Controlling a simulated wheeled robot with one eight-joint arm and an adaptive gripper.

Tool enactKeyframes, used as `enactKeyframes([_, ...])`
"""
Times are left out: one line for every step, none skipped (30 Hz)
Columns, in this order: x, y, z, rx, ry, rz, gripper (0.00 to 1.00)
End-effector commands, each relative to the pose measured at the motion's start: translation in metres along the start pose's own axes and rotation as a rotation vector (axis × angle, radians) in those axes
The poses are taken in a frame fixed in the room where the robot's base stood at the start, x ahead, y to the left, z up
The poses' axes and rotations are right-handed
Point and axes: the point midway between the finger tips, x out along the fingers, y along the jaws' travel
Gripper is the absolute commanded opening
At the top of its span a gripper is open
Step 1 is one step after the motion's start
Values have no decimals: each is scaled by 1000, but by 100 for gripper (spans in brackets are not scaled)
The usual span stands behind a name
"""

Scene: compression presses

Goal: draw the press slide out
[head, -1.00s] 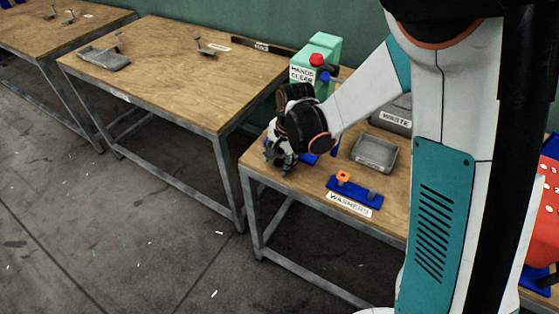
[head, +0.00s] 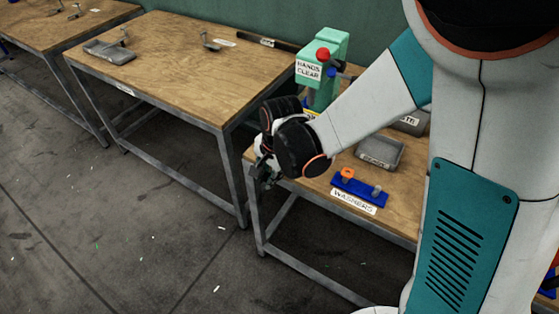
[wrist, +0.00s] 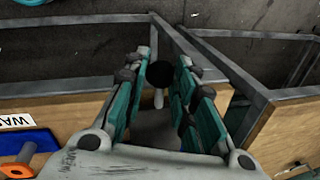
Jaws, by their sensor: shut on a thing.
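The mint-green press (head: 322,85) stands at the back of the right table, with a red top knob and a "HANDS CLEAR" sign. Its base is mostly hidden behind my wrist in the head view. My gripper (head: 266,172) is at the front-left edge of that table, in front of the press. In the wrist view my gripper (wrist: 165,78) has its teal-padded fingers on either side of a round black knob (wrist: 159,74) on a short pale stem. The jaws are shut on this knob, which looks like the slide's handle. The slide itself cannot be made out clearly.
A blue washer holder (head: 360,194) with an orange washer and a "WASHERS" label sits at the table's front. A grey tray (head: 379,152) and a waste bin (head: 411,122) stand behind it. Another wooden table (head: 180,65) is to the left, across a narrow gap.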

Motion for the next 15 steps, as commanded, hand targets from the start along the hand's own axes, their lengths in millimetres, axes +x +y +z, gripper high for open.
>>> enactKeyframes([0, 1, 10, -4, -1, -1, 0])
enactKeyframes([0, 2, 13, -3, 0, -1, 0])
enactKeyframes([0, 3, 18, -2, 0, -1, 0])
enactKeyframes([-1, 3, 20, -2, 0, -1, 0])
enactKeyframes([-1, 4, 22, -1, 1, -1, 0])
enactKeyframes([-1, 4, 23, -1, 1, -1, 0])
enactKeyframes([-1, 4, 23, 0, 1, -1, 0])
enactKeyframes([-1, 4, 23, 0, 1, -1, 0])
enactKeyframes([-1, 4, 23, 0, 1, -1, 0])
enactKeyframes([-1, 4, 23, 1, 1, -1, 0])
enactKeyframes([-1, 4, 23, 1, 1, -1, 0])
enactKeyframes([-1, 4, 23, 1, 1, -1, 0])
enactKeyframes([-1, 4, 23, 1, 1, -1, 0])
enactKeyframes([-1, 4, 22, 1, 1, -1, 0])
enactKeyframes([-1, 4, 22, 1, 1, -1, 29])
